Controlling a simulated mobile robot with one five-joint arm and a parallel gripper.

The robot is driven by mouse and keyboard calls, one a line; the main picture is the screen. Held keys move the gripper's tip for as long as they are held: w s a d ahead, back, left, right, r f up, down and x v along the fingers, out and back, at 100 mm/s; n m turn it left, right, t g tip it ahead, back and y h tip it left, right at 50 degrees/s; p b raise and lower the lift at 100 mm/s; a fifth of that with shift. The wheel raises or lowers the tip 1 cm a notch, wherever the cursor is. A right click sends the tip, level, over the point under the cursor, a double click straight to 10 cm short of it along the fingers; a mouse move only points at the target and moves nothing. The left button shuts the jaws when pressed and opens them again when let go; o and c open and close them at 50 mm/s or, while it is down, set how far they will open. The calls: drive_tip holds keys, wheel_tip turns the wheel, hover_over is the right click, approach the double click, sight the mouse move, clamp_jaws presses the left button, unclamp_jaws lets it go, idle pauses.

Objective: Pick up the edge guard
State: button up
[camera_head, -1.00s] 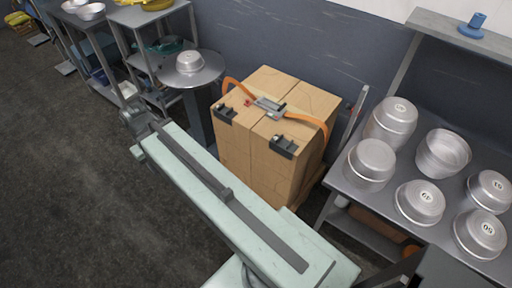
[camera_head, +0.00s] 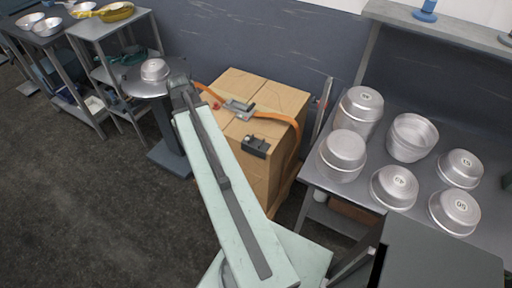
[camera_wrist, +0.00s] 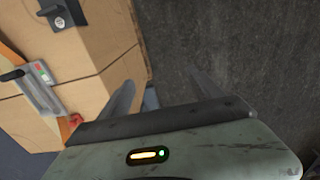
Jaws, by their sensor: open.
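In the head view my arm covers the carton's left front edge, where a second guard showed earlier. In the wrist view one dark guard (camera_wrist: 62,13) is at the top left on the carton; I cannot tell which one it is. My gripper (camera_wrist: 160,80) is open and empty, its fingers spread over the carton's side and the dark floor. The guard is up and left of the fingers, apart from them.
A metal strap buckle (camera_head: 238,108) lies on the carton's top. A round stand (camera_head: 150,84) with a metal pan (camera_head: 155,69) is behind my arm's end. A table (camera_head: 309,174) with several upturned pans is at the right. Open floor lies at the left.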

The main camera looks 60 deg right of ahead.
hover_over(251, 138)
drive_tip(key=shift+a+f+b, duration=0.15)
drive_tip(key=shift+f+b, duration=0.25)
drive_tip(key=shift+f, duration=0.2)
drive_tip(key=f+b, duration=0.8)
drive_tip(key=shift+d, duration=0.2)
drive_tip(key=shift+r, duration=0.1)
drive_tip(key=c, duration=1.5)
